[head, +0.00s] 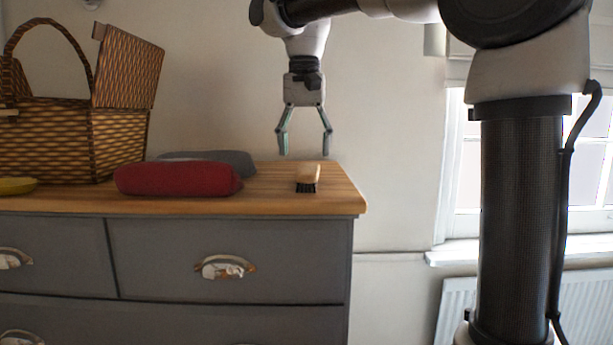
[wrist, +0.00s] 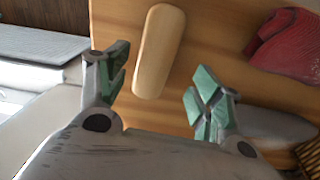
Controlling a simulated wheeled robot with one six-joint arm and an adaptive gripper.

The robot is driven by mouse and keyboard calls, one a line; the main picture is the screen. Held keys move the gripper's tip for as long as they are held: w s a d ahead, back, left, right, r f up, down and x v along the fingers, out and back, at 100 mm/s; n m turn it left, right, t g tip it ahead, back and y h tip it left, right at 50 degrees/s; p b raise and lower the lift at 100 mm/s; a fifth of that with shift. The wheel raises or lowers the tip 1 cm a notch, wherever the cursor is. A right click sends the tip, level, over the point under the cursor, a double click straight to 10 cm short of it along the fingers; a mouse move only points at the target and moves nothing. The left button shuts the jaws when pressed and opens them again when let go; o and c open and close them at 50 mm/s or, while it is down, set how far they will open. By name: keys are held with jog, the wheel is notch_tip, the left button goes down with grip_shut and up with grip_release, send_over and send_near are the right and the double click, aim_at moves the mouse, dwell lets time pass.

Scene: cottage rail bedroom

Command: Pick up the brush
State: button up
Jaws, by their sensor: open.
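The brush (head: 308,176) lies on the wooden top of the dresser, near its right end, with a pale wooden back and dark bristles facing down. In the wrist view its wooden back (wrist: 159,50) shows as a long pale shape beyond the fingertips, between their lines; the bristles are hidden there. My gripper (head: 304,152) is open and empty, pointing down above the dresser top, over or a little behind the brush. Its two green-padded fingers also show in the wrist view (wrist: 155,80), spread apart and not touching the brush.
A red case (head: 178,179) lies left of the brush, with a grey case (head: 212,158) behind it. A wicker basket (head: 75,140) with a raised lid and a yellow dish (head: 17,186) stand farther left. The dresser top (head: 342,190) ends just right of the brush; a wall is behind.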

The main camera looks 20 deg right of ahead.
aim_at(308, 167)
jog(key=f, duration=0.5)
jog(key=shift+s+d, duration=0.25)
jog(key=c, duration=1.2)
